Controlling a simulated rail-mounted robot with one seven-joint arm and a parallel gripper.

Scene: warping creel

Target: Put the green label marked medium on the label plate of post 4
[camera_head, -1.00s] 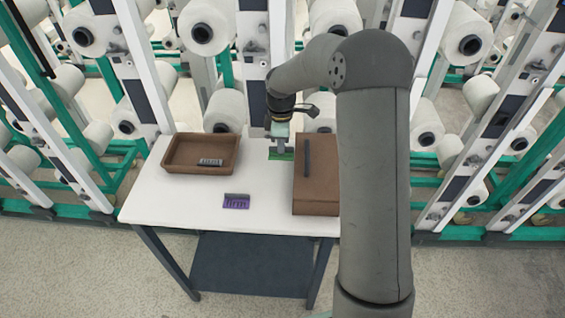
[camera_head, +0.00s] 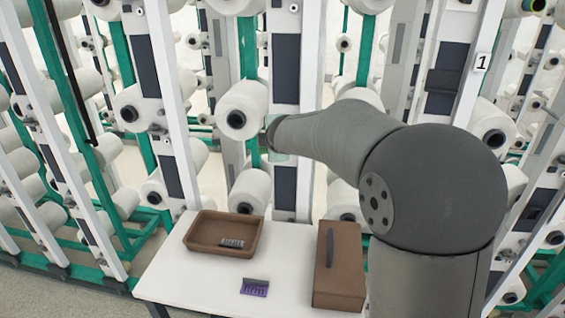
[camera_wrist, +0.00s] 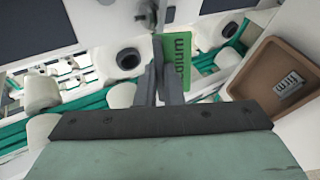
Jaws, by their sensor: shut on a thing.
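My gripper (camera_wrist: 160,78) is shut on the green label (camera_wrist: 180,62), which juts out to the right of its fingers in the wrist view. Dark lettering shows on the label, partly covered by a finger, with the end of a word visible. The label is held clear of the table. In the head view the gripper and label are hidden; only the pale green wrist part shows, in front of the creel. A post at the right bears a plate marked 1 (camera_head: 482,63). I cannot tell which post is post 4.
On the white table (camera_head: 205,292) stand a brown tray (camera_head: 190,239) with a grey label (camera_head: 231,242) inside, a purple label (camera_head: 255,287), and a brown box (camera_head: 351,278) with a dark bar on top. White yarn cones (camera_head: 241,110) stick out from the posts close to my arm.

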